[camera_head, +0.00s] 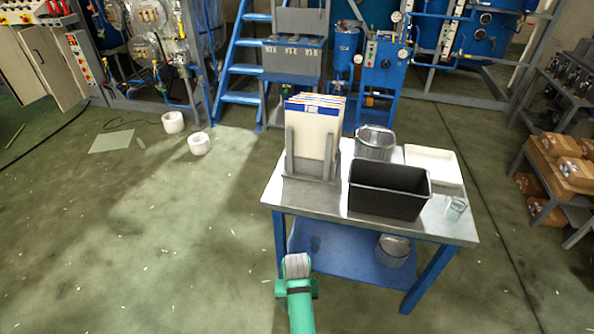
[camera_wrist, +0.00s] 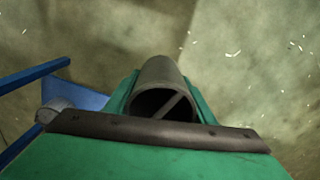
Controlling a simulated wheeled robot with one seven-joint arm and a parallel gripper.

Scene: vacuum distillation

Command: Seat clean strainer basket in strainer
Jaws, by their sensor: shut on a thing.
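My green gripper (camera_head: 297,287) is in front of the blue-legged table in the head view, over open floor. It is shut on a small grey cylinder, which I take to be the strainer basket (camera_head: 297,264). In the wrist view the basket (camera_wrist: 158,70) lies between the green jaws (camera_wrist: 118,97), its open end towards the camera and a thin bar across the mouth. The basket is clear of the table in the head view. I cannot make out the strainer for sure; it may be among the equipment at the back.
Floor at left is mostly clear.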

